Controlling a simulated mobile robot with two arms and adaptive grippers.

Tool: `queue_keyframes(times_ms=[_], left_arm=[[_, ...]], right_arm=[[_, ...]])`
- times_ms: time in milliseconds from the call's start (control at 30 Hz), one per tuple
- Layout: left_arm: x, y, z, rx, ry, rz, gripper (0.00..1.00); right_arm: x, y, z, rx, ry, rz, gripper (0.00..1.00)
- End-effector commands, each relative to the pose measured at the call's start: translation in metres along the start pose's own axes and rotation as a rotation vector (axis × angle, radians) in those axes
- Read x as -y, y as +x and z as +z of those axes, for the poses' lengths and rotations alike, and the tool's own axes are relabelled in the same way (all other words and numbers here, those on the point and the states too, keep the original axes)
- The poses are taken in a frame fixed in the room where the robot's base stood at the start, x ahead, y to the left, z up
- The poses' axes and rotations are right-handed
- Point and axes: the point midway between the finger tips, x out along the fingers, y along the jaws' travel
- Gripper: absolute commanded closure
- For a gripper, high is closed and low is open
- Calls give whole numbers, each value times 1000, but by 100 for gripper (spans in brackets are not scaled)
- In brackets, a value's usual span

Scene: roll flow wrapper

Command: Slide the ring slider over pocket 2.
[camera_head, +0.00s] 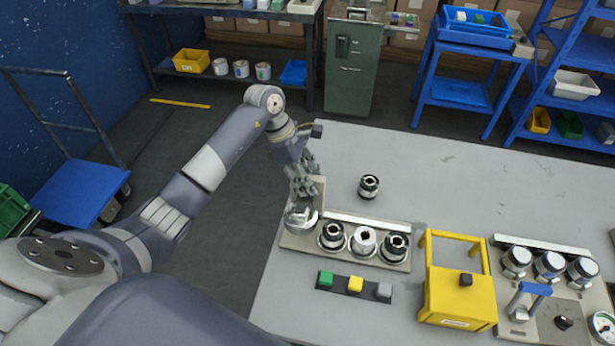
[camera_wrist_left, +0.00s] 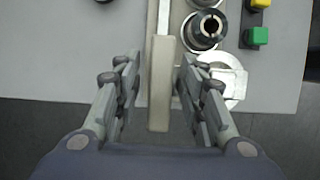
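A pale holder (camera_head: 290,242) on the near part of the table carries a row of round pockets. The ring slider (camera_head: 300,218), silvery and ring-like, sits at its left end; it also shows in the left wrist view (camera_wrist_left: 228,78). A tall beige upright piece (camera_head: 319,188), seemingly its handle, stands beside it. My left gripper (camera_head: 304,188) is at this upright. In the left wrist view my left gripper (camera_wrist_left: 158,65) has its fingers apart on both sides of the beige piece (camera_wrist_left: 160,90), with gaps showing. Which pocket is number 2 cannot be read. My right gripper is out of view.
Dark-rimmed round parts (camera_head: 333,236) fill the row right of the slider. A loose round part (camera_head: 369,186) stands behind. Green, yellow and grey buttons (camera_head: 355,285) lie in front. A yellow caddy (camera_head: 460,295) stands right. The table's back is clear.

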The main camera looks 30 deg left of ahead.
Motion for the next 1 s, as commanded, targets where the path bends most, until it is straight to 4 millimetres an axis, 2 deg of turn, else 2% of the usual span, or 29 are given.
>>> queue_keyframes(times_ms=[33,133,367,567,767,1000], left_arm=[[0,0,0,0,0,0,78],[0,0,0,0,0,1,100],[0,0,0,0,1,1,100],[-1,7,11,-2,5,3,100],[-1,20,38,1,6,5,100],[-1,35,82,3,5,4,100]], right_arm=[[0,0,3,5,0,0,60],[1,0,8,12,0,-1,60],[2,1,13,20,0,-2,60],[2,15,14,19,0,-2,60],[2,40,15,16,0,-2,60],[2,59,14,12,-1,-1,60]])
